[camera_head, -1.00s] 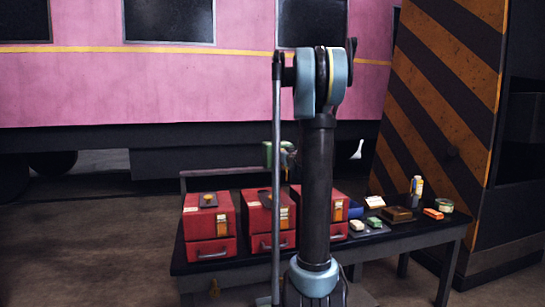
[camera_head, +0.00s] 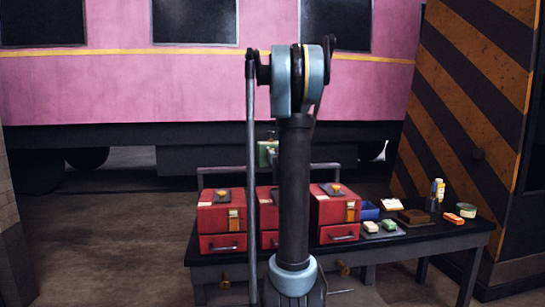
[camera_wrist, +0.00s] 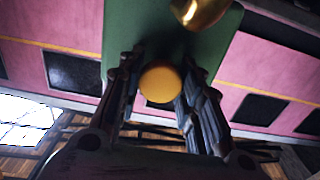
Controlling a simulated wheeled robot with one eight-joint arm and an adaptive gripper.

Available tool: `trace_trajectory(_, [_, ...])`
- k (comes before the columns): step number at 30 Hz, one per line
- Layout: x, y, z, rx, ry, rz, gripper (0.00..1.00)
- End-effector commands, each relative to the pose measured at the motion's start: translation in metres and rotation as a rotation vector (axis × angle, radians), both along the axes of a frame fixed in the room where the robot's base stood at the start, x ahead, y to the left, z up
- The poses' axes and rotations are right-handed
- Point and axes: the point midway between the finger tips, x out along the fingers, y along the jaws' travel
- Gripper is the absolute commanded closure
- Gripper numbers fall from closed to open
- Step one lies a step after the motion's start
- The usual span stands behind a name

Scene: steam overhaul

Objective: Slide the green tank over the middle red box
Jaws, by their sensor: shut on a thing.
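The green tank (camera_head: 266,152) hangs in the air above the middle red box (camera_head: 267,200) in the head view, partly hidden by my arm. Whether it is directly over the box or behind it, I cannot tell. In the wrist view the tank's green side (camera_wrist: 150,28) fills the top middle, with a round yellow knob (camera_wrist: 160,85) on it. My gripper (camera_wrist: 160,72) is shut with its dark fingers on either side of this knob. My arm and a grey rod hide much of the middle box in the head view.
A left red box (camera_head: 221,218) and a right red box (camera_head: 333,212) flank the middle one on the dark table (camera_head: 420,238). A blue tray (camera_head: 369,210), small blocks and a bottle (camera_head: 438,189) stand at the right. A rail runs behind the boxes.

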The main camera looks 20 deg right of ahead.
Motion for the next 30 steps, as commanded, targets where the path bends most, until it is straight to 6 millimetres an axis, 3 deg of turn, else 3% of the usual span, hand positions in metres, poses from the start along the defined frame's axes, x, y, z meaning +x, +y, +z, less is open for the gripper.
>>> trace_trajectory(3, [0.001, 0.001, 0.001, 0.001, 0.0, 0.002, 1.0])
trace_trajectory(4, [0.001, 0.001, 0.001, 0.001, 0.0, 0.002, 0.63])
trace_trajectory(6, [0.001, -0.001, 0.001, 0.001, 0.0, 0.001, 0.47])
trace_trajectory(20, [-0.005, -0.001, 0.001, 0.0, 0.0, -0.001, 0.47])
trace_trajectory(30, [-0.05, 0.003, 0.0, 0.001, 0.0, -0.001, 0.47])
